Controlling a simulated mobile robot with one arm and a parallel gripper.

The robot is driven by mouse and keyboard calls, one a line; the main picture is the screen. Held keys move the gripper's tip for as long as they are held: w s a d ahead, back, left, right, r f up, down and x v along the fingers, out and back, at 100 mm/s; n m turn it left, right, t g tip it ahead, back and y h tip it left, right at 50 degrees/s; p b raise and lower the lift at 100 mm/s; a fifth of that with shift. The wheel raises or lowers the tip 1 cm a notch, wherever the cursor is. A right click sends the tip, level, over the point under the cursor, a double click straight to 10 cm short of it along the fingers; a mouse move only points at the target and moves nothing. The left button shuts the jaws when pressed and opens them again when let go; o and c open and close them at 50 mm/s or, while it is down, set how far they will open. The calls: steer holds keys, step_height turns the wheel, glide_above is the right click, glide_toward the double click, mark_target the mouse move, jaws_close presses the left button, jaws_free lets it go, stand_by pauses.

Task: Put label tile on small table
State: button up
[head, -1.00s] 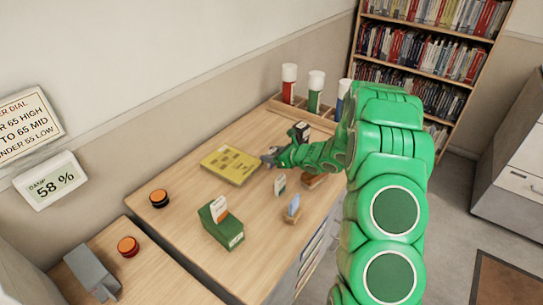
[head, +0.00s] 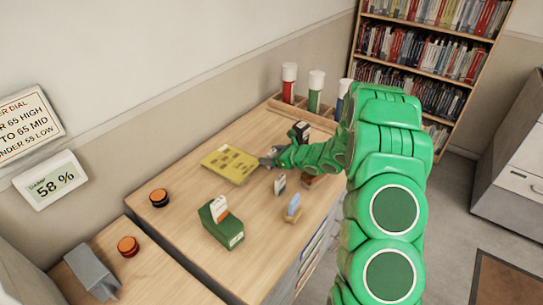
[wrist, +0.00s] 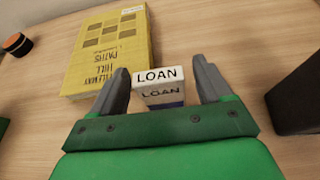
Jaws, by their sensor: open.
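A white tile marked LOAN (wrist: 158,88) stands between the two fingers of my gripper (wrist: 162,78) in the wrist view. The fingers are apart, with a gap visible on the tile's right side; contact on the left is unclear. In the head view my gripper (head: 268,159) is low over the wooden desk top (head: 180,225), beside the right edge of a yellow book (head: 230,163). The tile is hidden or too small to pick out there. I cannot tell which surface is the small table; a separate wooden top (head: 152,275) shows at the lower left.
A green card box (head: 222,230) and small upright cards (head: 280,184) (head: 293,206) stand near my gripper. Two orange-topped buttons (head: 159,197) (head: 127,246) and a grey object (head: 92,272) are at left. Capped tubes (head: 316,92) stand behind. A dark block (wrist: 297,98) is right of my gripper.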

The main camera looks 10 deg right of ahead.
steer(key=v, duration=1.1)
steer(key=s+a+r+n+g+y, duration=0.2)
steer(key=s+a+r+n+g, duration=0.3)
steer(key=s+a+r+n, duration=0.55)
steer(key=s+a+r+n+g+h, duration=0.1)
steer(key=s+a+r+n+g, duration=0.2)
steer(key=s, duration=0.4)
steer(key=s+a+r+n+g+h, duration=0.1)
steer(key=s+a+r+n, duration=0.2)
steer(key=s, duration=0.4)
steer(key=s+d+r+n+g+h, duration=0.1)
steer(key=s+d+n+h, duration=0.1)
steer(key=s, duration=0.8)
steer(key=s+d+r+n+g+h, duration=0.1)
steer(key=s+d+n+g+h, duration=0.1)
steer(key=s+n, duration=0.4)
steer(key=s+d+h, duration=0.1)
steer(key=s+h, duration=0.1)
steer(key=s, duration=0.1)
steer(key=shift+s+d+h, duration=0.3)
steer(key=shift+s+h, duration=0.1)
steer(key=s+d+h, duration=0.1)
steer(key=s+d+n+h, duration=0.1)
steer(key=s+d, duration=0.1)
steer(key=s+d+r+n, duration=0.1)
steer(key=d, duration=0.1)
steer(key=shift+s+d+r+n+t+h, duration=0.15)
steer(key=shift+s+d+n+t+h, duration=0.15)
steer(key=shift+h, duration=0.1)
steer(key=shift+a, duration=0.1)
